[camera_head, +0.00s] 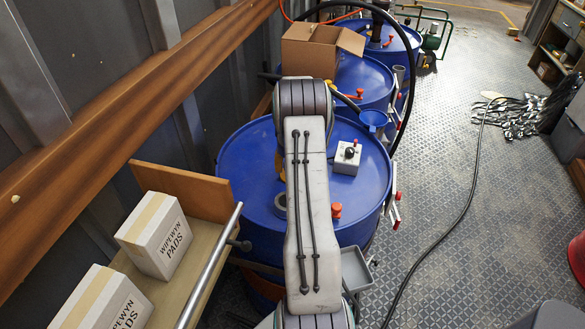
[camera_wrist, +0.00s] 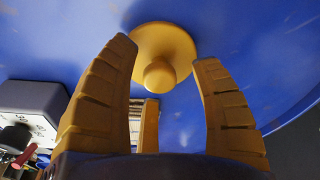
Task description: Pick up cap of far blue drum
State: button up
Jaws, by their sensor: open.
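In the wrist view, a yellow-orange round cap with a knob (camera_wrist: 160,76) sits on a blue drum top (camera_wrist: 250,30). My gripper (camera_wrist: 165,53) is open, with its yellow fingers on either side of the knob and apart from it. A third finger shows below the knob. The far blue drum (camera_head: 398,46) stands at the back, behind the middle drum (camera_head: 362,78) and the near drum (camera_head: 240,165).
A cardboard box (camera_head: 310,52) and a blue funnel (camera_head: 373,118) are behind.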

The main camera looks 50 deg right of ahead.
jog(key=shift+f, duration=0.2)
jog(key=shift+c, duration=0.3)
grip_shut()
dwell(0.3)
